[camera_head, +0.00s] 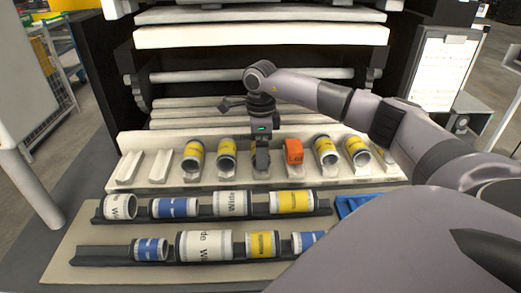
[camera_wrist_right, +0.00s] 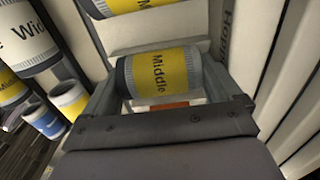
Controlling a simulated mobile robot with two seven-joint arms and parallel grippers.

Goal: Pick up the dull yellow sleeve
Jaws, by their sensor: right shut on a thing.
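My right gripper (camera_head: 262,170) reaches down over the middle of the pale slotted rack. In the right wrist view, its jaws (camera_wrist_right: 168,100) are shut on a dull yellow sleeve (camera_wrist_right: 158,72) with grey bands and the word "Middle". The sleeve lies crosswise between the two fingers. In the head view the gripper mostly hides this sleeve, and I cannot tell whether it still touches the rack. Other yellow sleeves stand tilted in the rack, to the left (camera_head: 193,155) (camera_head: 227,153) and right (camera_head: 325,151) (camera_head: 357,151) of the gripper. My left gripper is out of view.
An orange block (camera_head: 293,151) sits in the rack just right of the gripper. Two rack slots at the left (camera_head: 130,166) (camera_head: 158,166) are empty. Dark trays (camera_head: 88,252) in front hold several white, blue and yellow cylinders. Pale horizontal bars (camera_head: 260,36) stand behind.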

